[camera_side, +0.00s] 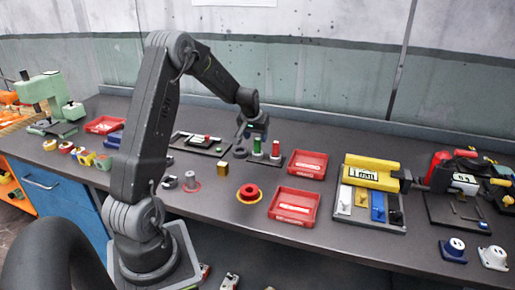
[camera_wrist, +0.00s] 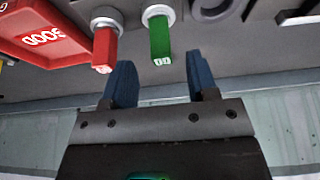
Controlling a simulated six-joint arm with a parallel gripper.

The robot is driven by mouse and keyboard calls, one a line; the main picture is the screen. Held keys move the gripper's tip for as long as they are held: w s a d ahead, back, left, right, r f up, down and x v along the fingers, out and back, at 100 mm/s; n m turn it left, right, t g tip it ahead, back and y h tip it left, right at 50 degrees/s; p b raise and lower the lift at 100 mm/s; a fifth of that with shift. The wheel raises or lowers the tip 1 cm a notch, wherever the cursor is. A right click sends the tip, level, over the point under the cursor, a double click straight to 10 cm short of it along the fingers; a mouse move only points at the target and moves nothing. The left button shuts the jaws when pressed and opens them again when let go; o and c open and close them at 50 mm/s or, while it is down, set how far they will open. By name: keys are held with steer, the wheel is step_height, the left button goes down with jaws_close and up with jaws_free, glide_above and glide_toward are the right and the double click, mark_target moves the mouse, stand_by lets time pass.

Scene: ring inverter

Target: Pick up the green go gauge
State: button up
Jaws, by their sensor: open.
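The green go gauge (camera_side: 257,147) stands upright on the bench, just left of a similar red gauge (camera_side: 276,149). In the wrist view the green gauge (camera_wrist: 160,38) shows a square handle with small white marking on its end, its base in a round grey collar. The red gauge (camera_wrist: 104,47) stands to its left there. My gripper (camera_wrist: 158,68) is open and empty, its two blue fingers apart. The green gauge lies between the fingers' lines, beyond their tips, with no visible contact. In the side view my gripper (camera_side: 250,130) hangs just above the green gauge.
A red tray (camera_side: 307,164) is right of the gauges and also fills the wrist view's upper left (camera_wrist: 40,32). A grey ring (camera_side: 240,153) lies left of the green gauge. A dark board with parts (camera_side: 200,143) lies farther left. A brass block (camera_side: 222,169) stands in front.

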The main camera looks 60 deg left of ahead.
mark_target(257, 140)
steer(key=shift+x, duration=2.65)
steer(key=shift+a, duration=0.1)
jaws_close()
